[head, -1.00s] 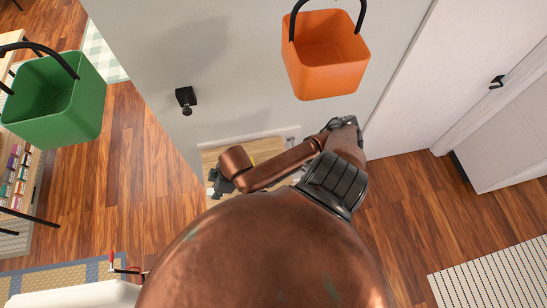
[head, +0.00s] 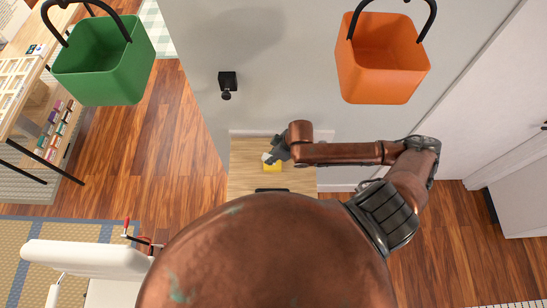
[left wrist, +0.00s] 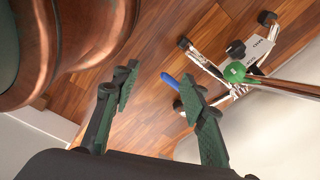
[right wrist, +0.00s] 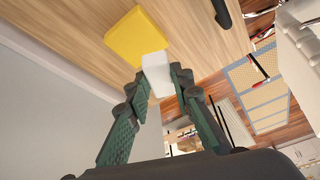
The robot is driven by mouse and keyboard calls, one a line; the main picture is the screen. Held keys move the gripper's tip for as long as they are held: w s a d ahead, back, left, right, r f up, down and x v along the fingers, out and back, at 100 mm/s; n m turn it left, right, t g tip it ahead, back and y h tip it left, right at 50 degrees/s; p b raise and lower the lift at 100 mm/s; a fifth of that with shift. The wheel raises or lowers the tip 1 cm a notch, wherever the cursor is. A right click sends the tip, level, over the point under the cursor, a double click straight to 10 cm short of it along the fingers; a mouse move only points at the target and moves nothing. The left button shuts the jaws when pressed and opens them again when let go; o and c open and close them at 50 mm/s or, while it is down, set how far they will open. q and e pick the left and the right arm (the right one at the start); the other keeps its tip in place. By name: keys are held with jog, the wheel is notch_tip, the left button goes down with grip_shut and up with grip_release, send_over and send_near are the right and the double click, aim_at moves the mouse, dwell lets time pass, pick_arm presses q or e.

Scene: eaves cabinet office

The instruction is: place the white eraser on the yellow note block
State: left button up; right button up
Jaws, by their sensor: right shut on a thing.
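The yellow note block (right wrist: 137,37) lies flat on a wooden desk top in the right wrist view. It also shows small in the head view (head: 272,168). The white eraser (right wrist: 157,74) is between the fingertips of my right gripper (right wrist: 158,84), which is shut on it. In the right wrist view the eraser overlaps the block's near edge; I cannot tell whether they touch. In the head view my right gripper (head: 272,155) is at the block, partly hiding it. My left gripper (left wrist: 158,95) is open and empty, over the floor, away from the desk.
The wooden desk top (head: 242,182) stands against a pale wall, with a dark object (right wrist: 222,12) near the block. Green (head: 105,75) and orange (head: 385,75) baskets are at upper left and right. A white chair (head: 85,258) stands at lower left.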

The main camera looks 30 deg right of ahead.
jog(key=f, duration=0.1)
jog(key=w+d+f, duration=0.2)
jog(key=shift+d+f, duration=0.1)
jog(key=shift+f, duration=0.2)
notch_tip(320, 180, down, 3)
jog(key=shift+r+p, duration=0.1)
jog(key=shift+p, duration=0.55)
pick_arm(q)
jog(key=shift+w+a+r, duration=0.1)
jog(key=shift+w+r, duration=0.2)
jog(key=shift+r, duration=0.4)
pick_arm(e)
jog(key=shift+d+f, duration=0.1)
jog(key=shift+f, duration=0.15)
jog(key=o, duration=0.9)
jog(key=shift+f, duration=0.1)
pick_arm(q)
jog(key=shift+f+b, duration=0.35)
jog(key=shift+b, duration=0.05)
pick_arm(e)
jog(key=v, duration=1.2)
